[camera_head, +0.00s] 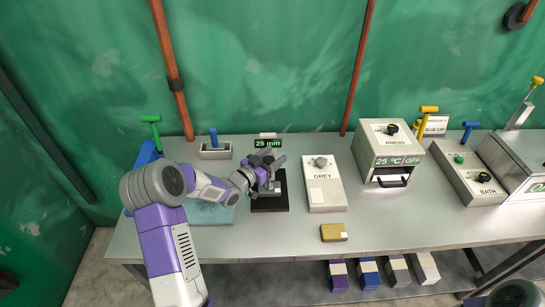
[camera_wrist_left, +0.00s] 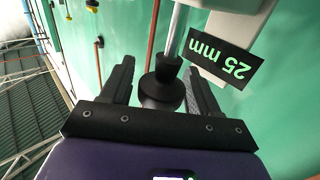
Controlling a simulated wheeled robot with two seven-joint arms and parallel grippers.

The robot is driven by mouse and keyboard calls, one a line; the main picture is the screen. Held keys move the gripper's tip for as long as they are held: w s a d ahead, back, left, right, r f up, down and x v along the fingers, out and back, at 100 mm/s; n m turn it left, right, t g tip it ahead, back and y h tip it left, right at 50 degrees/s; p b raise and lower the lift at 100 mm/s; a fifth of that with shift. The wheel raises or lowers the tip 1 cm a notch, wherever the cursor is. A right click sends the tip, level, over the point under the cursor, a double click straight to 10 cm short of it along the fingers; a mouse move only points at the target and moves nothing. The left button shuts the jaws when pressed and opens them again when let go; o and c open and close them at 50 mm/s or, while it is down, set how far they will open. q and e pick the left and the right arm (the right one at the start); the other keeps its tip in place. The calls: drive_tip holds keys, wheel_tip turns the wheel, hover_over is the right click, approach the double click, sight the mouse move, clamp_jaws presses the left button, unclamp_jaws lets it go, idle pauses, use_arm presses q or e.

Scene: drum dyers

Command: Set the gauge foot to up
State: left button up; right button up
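The gauge (camera_head: 270,203) stands on a black base on the bench, with a dark display (camera_head: 268,143) reading 25 mm in green. The display (camera_wrist_left: 223,60) also shows in the left wrist view. My left gripper (camera_head: 266,160) is at the gauge and covers much of it. In the left wrist view, a black knob (camera_wrist_left: 163,82) on a silver rod (camera_wrist_left: 178,30) sits between the two fingers of my left gripper (camera_wrist_left: 163,72). The fingers are apart, with a gap at the left of the knob; contact on the right is unclear. My right gripper is not in view.
A GREY box (camera_head: 325,185) stands just right of the gauge. A brass-coloured block (camera_head: 333,232) lies in front. A PRESS machine (camera_head: 388,150) and a BATH box (camera_head: 470,172) are further right. A small tray (camera_head: 215,153) with a blue handle stands behind my left arm.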

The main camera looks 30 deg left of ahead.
use_arm(q)
clamp_jaws()
drive_tip(key=shift+w+r+p, duration=0.1)
drive_tip(key=shift+r+p, duration=0.2)
drive_tip(key=shift+r, duration=1.25)
drive_tip(key=shift+o, duration=0.8)
unclamp_jaws()
drive_tip(key=v, duration=0.7)
drive_tip(key=shift+s, duration=0.4)
drive_tip(key=shift+a, duration=0.1)
